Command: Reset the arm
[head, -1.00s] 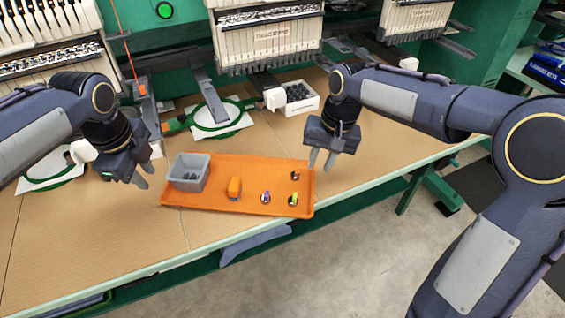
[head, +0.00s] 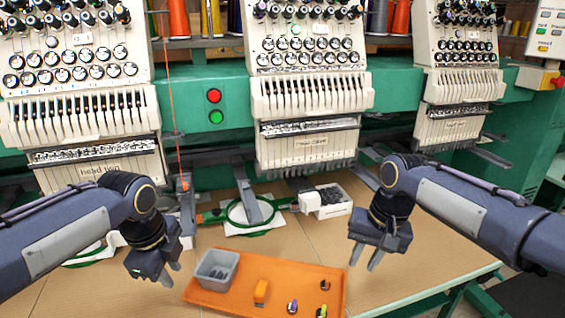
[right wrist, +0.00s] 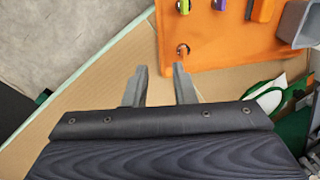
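My left gripper (head: 153,279) hangs over the table just left of the orange tray (head: 230,302). Its fingers appear apart with nothing between them. My right gripper (head: 364,265) is just right of the tray, pointing down.
The tray holds a grey bin (head: 216,270), an orange item (head: 261,292) and several small bobbin-like pieces. A white box (head: 326,201) of dark parts and a green hoop (head: 250,212) lie behind. Embroidery heads (head: 310,95) stand along the back.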

